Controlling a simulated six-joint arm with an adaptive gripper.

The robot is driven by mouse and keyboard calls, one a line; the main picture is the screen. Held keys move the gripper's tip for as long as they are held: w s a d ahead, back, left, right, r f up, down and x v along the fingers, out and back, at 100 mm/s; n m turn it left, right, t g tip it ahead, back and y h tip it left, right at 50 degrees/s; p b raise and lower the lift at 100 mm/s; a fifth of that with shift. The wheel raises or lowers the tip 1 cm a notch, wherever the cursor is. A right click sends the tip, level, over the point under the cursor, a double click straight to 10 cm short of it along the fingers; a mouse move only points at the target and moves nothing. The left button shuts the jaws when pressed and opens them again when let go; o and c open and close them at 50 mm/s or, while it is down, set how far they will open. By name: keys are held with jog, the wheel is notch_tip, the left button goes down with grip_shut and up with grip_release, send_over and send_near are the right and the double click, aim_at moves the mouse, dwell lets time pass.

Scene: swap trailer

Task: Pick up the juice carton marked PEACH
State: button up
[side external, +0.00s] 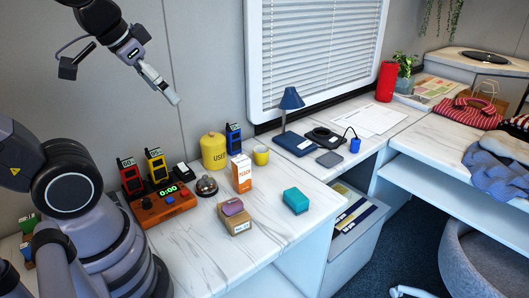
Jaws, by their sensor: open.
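The juice carton marked PEACH (241,175) is a white and orange box standing upright on the white worktop, near the middle of the side external view. My gripper (174,97) is high above the worktop at the upper left, in front of the grey wall. It is open, with nothing seen between its fingers. It is well apart from the carton, above and to the left of it in the picture.
A yellow canister (214,152), yellow mug (261,155) and silver bell (206,186) stand close to the carton. A cardboard box with a purple item on it (235,220) is in front; a teal block (296,201) lies right. An orange timer (164,205) is left. The front worktop is clear.

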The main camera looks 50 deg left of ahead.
jog(key=w+a+f+t+y, duration=0.1)
jog(key=w+a+f, duration=0.15)
jog(key=w, duration=0.35)
jog(key=w+a+f, duration=0.2)
jog(key=w+a, duration=0.1)
jog(key=w, duration=0.2)
jog(key=m+t+h, duration=0.1)
jog(key=m+t, duration=0.2)
jog(key=t, duration=0.1)
send_over(237, 161)
jog(key=s, duration=0.2)
notch_tip(237, 161, down, 18)
jog(key=s+f+n+t, duration=0.1)
jog(key=f, duration=0.1)
jog(key=s+f+n+t, duration=0.1)
jog(key=f, duration=0.2)
jog(key=s+f+n+t, duration=0.1)
jog(key=f, duration=0.1)
jog(key=shift+s+f+t+h, duration=0.2)
jog(key=shift+s+t+h, duration=0.05)
jog(key=shift+t+h, duration=0.05)
jog(key=x, duration=0.7)
jog(key=shift+w, duration=0.15)
jog(key=c, duration=1.3)
